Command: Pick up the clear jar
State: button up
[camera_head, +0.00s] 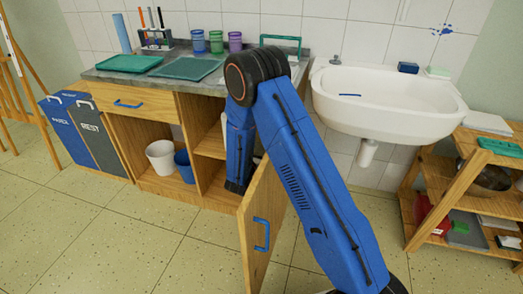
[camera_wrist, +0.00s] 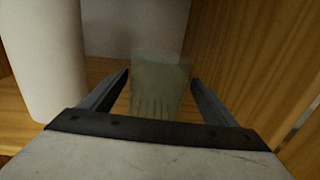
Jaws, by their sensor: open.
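The clear jar (camera_wrist: 160,88) stands in the wrist view on a wooden shelf inside the cabinet, a pale greenish see-through shape. My gripper (camera_wrist: 160,88) is open, with one finger on each side of the jar's lower part as seen from the wrist. I cannot tell whether either finger touches it. In the head view my blue arm reaches down into the cabinet's right compartment, and the arm and the open door hide the gripper and the jar.
A white cylinder (camera_wrist: 45,60) stands left of the jar. A wooden panel (camera_wrist: 245,60) is close on the right. The open cabinet door (camera_head: 263,225) stands in front.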

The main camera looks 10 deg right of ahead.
jog(key=x, duration=0.3)
jog(key=shift+w+d, duration=0.1)
jog(key=shift+w, duration=0.3)
jog(key=shift+r, duration=0.1)
jog(key=c, duration=1.2)
